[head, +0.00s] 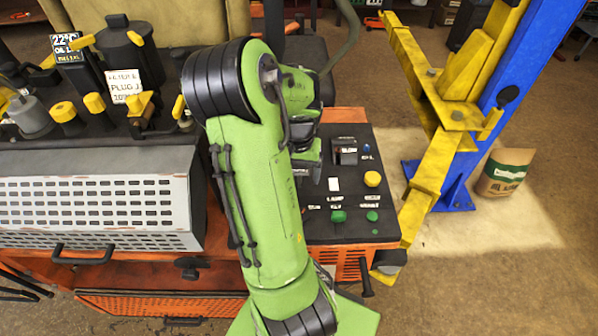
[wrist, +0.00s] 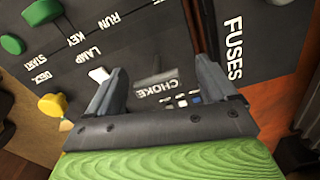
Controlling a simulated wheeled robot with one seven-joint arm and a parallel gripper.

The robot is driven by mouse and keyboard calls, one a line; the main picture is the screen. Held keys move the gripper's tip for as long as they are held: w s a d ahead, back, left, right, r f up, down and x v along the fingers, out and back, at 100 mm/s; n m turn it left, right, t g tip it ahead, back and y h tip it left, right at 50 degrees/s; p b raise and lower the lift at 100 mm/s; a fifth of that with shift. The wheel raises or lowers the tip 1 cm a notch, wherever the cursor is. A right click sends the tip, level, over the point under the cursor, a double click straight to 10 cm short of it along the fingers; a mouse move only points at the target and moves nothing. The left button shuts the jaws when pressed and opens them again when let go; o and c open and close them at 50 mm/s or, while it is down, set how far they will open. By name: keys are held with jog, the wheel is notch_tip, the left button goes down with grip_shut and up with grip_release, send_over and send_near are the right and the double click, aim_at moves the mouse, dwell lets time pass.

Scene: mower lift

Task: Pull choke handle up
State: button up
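The choke handle (wrist: 155,78) is a short grey bar on the dark control panel (wrist: 100,25), beside the white CHOKE label, in the wrist view. My gripper (wrist: 160,65) is open, with one finger to each side of the handle in that picture. The fingers look apart from the handle, and nothing is held between them. How far the fingertips are from the panel is hard to tell. In the head view the panel (head: 320,232) lies right of my green arm.
A yellow knob (head: 372,179), green knobs (head: 338,216) and a small black box (head: 345,151) stand on the panel. A white switch (wrist: 98,74) is near my left finger in the wrist view. A yellow lift arm (head: 428,180) and blue post (head: 520,80) stand to the right.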

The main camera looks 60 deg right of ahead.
aim_at(299, 171)
jog(key=shift+d, duration=0.1)
jog(key=shift+r, duration=0.35)
notch_tip(299, 171, up, 15)
jog(key=p, duration=0.1)
dwell(0.5)
